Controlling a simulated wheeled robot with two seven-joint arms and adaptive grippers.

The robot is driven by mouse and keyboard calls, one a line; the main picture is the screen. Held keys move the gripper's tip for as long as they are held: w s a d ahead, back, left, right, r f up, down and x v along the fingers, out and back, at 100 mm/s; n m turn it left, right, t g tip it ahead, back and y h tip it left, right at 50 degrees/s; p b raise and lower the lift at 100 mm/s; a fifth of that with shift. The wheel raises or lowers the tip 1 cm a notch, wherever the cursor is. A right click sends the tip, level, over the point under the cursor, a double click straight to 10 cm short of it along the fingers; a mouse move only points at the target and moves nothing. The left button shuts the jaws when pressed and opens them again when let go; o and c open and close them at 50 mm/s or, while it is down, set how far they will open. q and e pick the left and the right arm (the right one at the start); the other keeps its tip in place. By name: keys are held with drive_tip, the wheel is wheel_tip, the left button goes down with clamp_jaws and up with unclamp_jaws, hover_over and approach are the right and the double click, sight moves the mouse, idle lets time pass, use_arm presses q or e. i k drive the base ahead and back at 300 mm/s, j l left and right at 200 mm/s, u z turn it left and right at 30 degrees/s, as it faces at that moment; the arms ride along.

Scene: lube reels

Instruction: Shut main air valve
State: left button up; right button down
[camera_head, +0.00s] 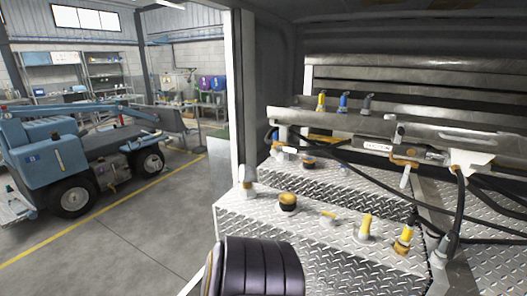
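I cannot tell for sure which fitting is the main air valve. On a metal rail (300,116) at the back stand a yellow-topped fitting (321,100), a blue-topped fitting (343,102) and a dark fitting (366,103). A labelled bar (376,147) with a white fitting and hoses lies below to the right. On the front diamond-plate box (300,228) stand a round yellow-and-black cap (288,201), a small pale-yellow lever (328,215) and two yellow-topped fittings (366,225) (403,240). Neither gripper shows.
A dark ribbed rounded object (262,268) fills the bottom middle, close to the camera. A pale upright post (239,95) edges the bay on the left. Black hoses (458,205) hang at the right. Beyond are open floor (135,230) and a blue vehicle (45,152).

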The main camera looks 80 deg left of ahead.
sight(278, 147)
drive_tip(key=u, duration=2.5)
